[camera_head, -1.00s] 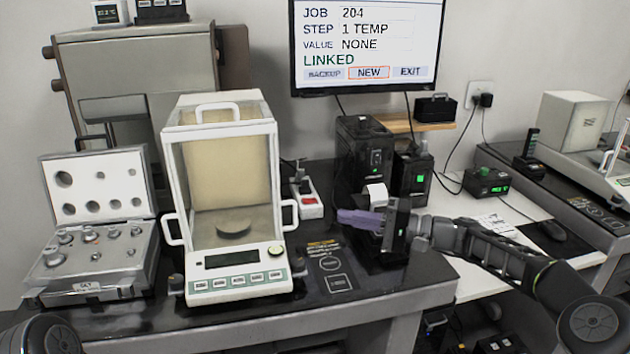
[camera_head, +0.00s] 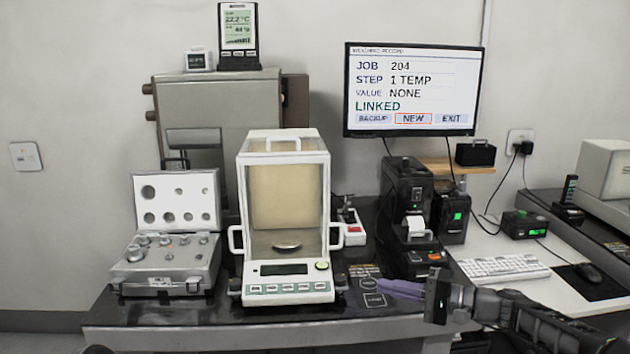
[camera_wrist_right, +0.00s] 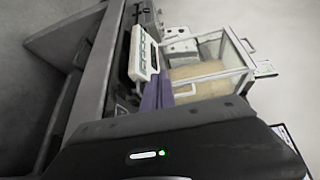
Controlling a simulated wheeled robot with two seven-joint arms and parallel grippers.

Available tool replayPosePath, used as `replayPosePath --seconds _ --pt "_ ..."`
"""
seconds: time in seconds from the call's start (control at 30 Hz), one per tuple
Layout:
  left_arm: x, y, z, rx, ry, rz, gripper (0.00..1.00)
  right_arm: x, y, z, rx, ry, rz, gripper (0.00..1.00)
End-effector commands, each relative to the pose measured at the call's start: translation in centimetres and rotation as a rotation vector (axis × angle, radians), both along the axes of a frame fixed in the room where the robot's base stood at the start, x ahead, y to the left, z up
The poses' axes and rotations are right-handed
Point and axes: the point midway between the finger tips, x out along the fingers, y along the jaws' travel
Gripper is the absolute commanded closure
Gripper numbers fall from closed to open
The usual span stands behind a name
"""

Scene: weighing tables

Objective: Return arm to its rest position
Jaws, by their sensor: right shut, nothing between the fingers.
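My right gripper (camera_head: 398,288) reaches in from the lower right in the head view, over the right part of the dark weighing table (camera_head: 200,312). Its purple fingers are shut with nothing between them and point left, towards the balance. In the right wrist view the purple fingers (camera_wrist_right: 158,95) show in front of the balance, partly hidden by the dark gripper body. The glass-cased balance (camera_head: 290,283) stands left of the gripper, apart from it, with a round pan inside and a blank display. My left gripper is not in view.
An open weight case (camera_head: 165,258) sits left of the balance. A black printer (camera_head: 405,205) with paper stands behind the gripper. A monitor (camera_head: 415,90) reads JOB 204, STEP 1 TEMP, VALUE NONE, LINKED. A keyboard (camera_head: 503,268) and a mouse (camera_head: 590,272) lie on the white desk to the right.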

Motion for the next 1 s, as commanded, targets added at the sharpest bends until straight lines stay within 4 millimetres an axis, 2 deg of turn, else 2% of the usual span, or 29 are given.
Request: replayPosePath --seconds 0.17,0.27,0.43,0.53,0.57,0.67,0.7,0.77,0.8,0.9,1.0 --pt "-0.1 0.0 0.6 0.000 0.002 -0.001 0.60 -0.7 2.3 -3.4 -0.058 0.070 0.010 1.00" --pt "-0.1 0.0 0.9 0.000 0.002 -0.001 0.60 -1.4 3.8 -6.0 -0.107 0.120 0.017 1.00" --pt "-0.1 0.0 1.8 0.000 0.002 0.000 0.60 -3.8 7.0 -12.0 -0.225 0.223 0.036 1.00" --pt "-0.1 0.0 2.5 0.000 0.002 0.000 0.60 -6.7 9.2 -16.8 -0.331 0.294 0.057 1.00" --pt "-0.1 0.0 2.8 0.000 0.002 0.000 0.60 -7.9 9.8 -18.5 -0.371 0.319 0.064 1.00" --pt "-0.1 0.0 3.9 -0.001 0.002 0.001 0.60 -13.3 11.7 -24.2 -0.532 0.384 0.099 1.00" --pt "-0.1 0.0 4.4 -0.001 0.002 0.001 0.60 -15.8 12.1 -26.4 -0.601 0.403 0.116 1.00" --pt "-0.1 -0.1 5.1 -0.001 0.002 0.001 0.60 -19.9 12.4 -29.3 -0.705 0.418 0.142 1.00" --pt "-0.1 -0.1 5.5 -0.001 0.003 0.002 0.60 -22.7 12.3 -30.9 -0.773 0.421 0.160 1.00" --pt "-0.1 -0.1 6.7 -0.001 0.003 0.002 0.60 -29.6 11.5 -33.5 -0.922 0.401 0.210 1.00" --pt "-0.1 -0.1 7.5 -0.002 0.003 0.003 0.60 -35.1 10.4 -34.4 -1.021 0.360 0.251 1.00"
